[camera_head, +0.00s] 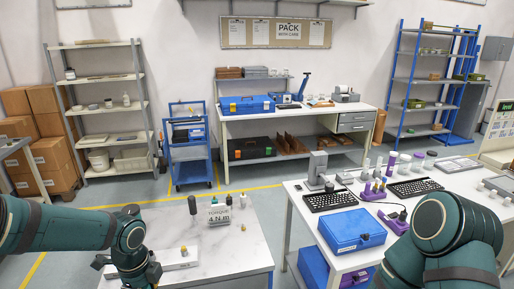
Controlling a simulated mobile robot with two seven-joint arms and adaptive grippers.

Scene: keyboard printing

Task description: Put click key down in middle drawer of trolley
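The blue trolley (189,154) stands at the back left on the floor. It shows open tiers with a blue item on the upper part; I cannot make out a middle drawer. I cannot pick out the click key for certain. My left arm reaches in from the left over the white table, and its hand points down at the bottom edge, beside a pale bar (178,258) on the table. Its fingertips are not clearly visible. My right arm fills the lower right corner; its gripper is out of view.
The near white table (228,255) holds a torque display (218,214) and dark-handled upright tools. The right table has keyboards (330,200), a blue case (351,230) and purple holders. A workbench (300,111) and shelving racks line the wall. Open floor lies before the trolley.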

